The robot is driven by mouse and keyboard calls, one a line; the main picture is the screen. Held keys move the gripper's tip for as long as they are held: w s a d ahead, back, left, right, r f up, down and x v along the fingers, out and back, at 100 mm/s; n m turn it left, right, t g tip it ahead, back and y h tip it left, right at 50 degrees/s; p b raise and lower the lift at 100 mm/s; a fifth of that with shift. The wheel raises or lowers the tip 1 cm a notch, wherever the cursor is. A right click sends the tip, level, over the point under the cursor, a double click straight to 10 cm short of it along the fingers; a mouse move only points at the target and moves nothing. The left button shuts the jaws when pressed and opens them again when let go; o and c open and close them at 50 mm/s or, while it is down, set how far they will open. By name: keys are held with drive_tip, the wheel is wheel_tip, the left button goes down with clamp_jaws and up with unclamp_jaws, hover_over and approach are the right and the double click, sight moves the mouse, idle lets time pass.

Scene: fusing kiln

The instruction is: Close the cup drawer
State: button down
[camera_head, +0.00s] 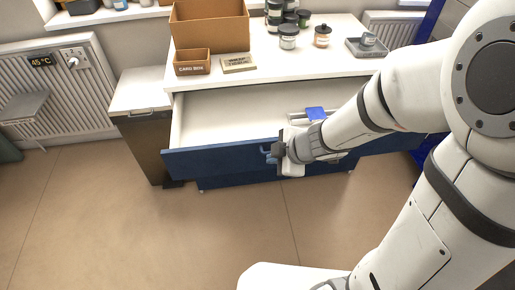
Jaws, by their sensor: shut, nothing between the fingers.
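The drawer (215,162) with a dark blue front is pulled out from under the white table top, and its pale interior shows, looking empty on the left. A blue handle (268,154) is on its front, partly hidden. My gripper (277,153) is shut with nothing in it, right at the handle. I cannot tell whether it touches the handle or the front. My arm hides much of the drawer's right side.
A brown bin (143,140) stands left of the drawer. The table top (215,79) holds a card box (192,63), an open carton (209,27), a sign (239,64), several jars and a grey tray (367,48). The floor in front is clear.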

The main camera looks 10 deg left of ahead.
drive_tip(key=shift+f+p, duration=0.6)
drive_tip(key=shift+p, duration=0.4)
drive_tip(key=b, duration=0.4)
approach(249, 155)
wheel_tip(249, 155, down, 4)
drive_tip(key=a, duration=0.2)
drive_tip(key=shift+w+a, duration=0.15)
drive_tip(key=shift+w, duration=0.6)
